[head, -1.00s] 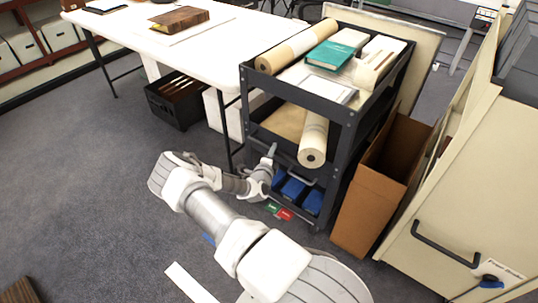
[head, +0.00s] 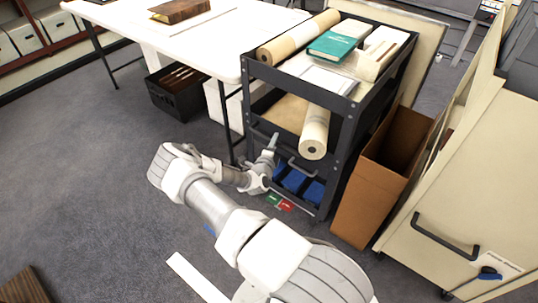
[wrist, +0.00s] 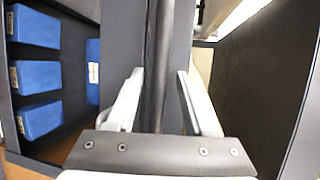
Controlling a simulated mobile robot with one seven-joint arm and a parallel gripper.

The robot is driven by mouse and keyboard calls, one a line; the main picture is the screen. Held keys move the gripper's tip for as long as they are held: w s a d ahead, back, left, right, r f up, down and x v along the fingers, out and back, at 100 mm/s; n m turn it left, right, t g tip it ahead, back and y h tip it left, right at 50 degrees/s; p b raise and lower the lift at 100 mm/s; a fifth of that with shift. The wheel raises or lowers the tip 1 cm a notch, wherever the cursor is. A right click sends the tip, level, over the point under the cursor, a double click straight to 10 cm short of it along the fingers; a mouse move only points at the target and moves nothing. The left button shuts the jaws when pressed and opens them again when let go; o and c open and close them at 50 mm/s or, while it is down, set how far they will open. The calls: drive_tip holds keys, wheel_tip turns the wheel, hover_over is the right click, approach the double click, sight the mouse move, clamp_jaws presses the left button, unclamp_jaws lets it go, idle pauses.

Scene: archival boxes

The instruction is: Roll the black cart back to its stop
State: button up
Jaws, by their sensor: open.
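The black cart (head: 341,130) stands upright beside the white table in the head view, loaded on its shelves. A dark handle (head: 303,172) shows on its near side. Blue boxes (head: 296,182) sit on its bottom shelf and also show at the left of the wrist view (wrist: 38,72). My gripper (head: 272,148) is low at the cart's near left side. In the wrist view my gripper (wrist: 160,92) has its fingers apart, with a dark upright part of the cart (wrist: 165,40) between or behind them. I cannot tell whether they touch it.
Green and red markers (head: 279,202) lie on the floor before the cart. An open brown box (head: 365,200) stands close at its right, with a cream cabinet (head: 470,190) beyond. The white table (head: 215,45) and a black crate (head: 177,92) are at left.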

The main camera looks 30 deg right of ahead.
drive_tip(key=p+v, duration=0.3)
drive_tip(key=v, duration=1.3)
drive_tip(key=shift+r+p, duration=0.2)
drive_tip(key=shift+p, duration=0.15)
drive_tip(key=shift+a, duration=0.1)
drive_tip(key=s+a+r+m+g, duration=0.1)
drive_tip(key=s+r+m+g, duration=0.25)
drive_tip(key=r+m, duration=0.5)
drive_tip(key=s+r+m+g, duration=0.2)
drive_tip(key=r+m+g, duration=0.2)
drive_tip(key=r+m, duration=0.5)
drive_tip(key=s+a+r+m+g, duration=0.1)
drive_tip(key=s+r+m+g, duration=0.25)
drive_tip(key=r+m, duration=0.5)
drive_tip(key=s+a+r+m+t+y, duration=0.3)
drive_tip(key=s+a+r+m+y, duration=0.3)
drive_tip(key=a+r+m, duration=0.25)
drive_tip(key=s+a+r+m+t+y, duration=0.3)
drive_tip(key=s+a+r+m+y, duration=0.35)
drive_tip(key=r+m, duration=0.25)
wheel_tip(320, 180, up, 14)
drive_tip(key=p, duration=1.4)
drive_tip(key=shift+w+f+h, duration=0.2)
drive_tip(key=shift+w+h, duration=0.05)
drive_tip(key=shift+h, duration=0.1)
